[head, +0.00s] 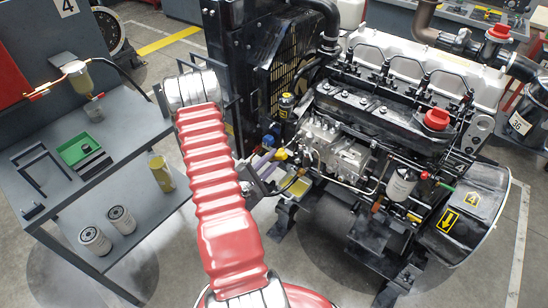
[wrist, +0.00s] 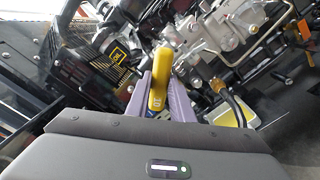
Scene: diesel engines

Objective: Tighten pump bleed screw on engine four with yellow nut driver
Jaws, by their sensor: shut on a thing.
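Engine four (head: 410,100) stands at the right and has a yellow "4" label on its round black housing. Its silver pump (head: 345,150) is on the near side and also shows in the wrist view (wrist: 240,35). My gripper (head: 265,164) is beside the pump's left end. In the wrist view its two purple fingers (wrist: 163,92) are shut on the yellow nut driver (wrist: 160,78). The tip and the bleed screw cannot be made out.
A grey bench (head: 45,195) at the left holds a green tray (head: 80,148), black brackets, two white filters (head: 121,219) and a yellowish container (head: 161,172). A radiator frame (head: 245,70) stands left of the engine. Pipes and a white filter (head: 401,184) crowd the pump.

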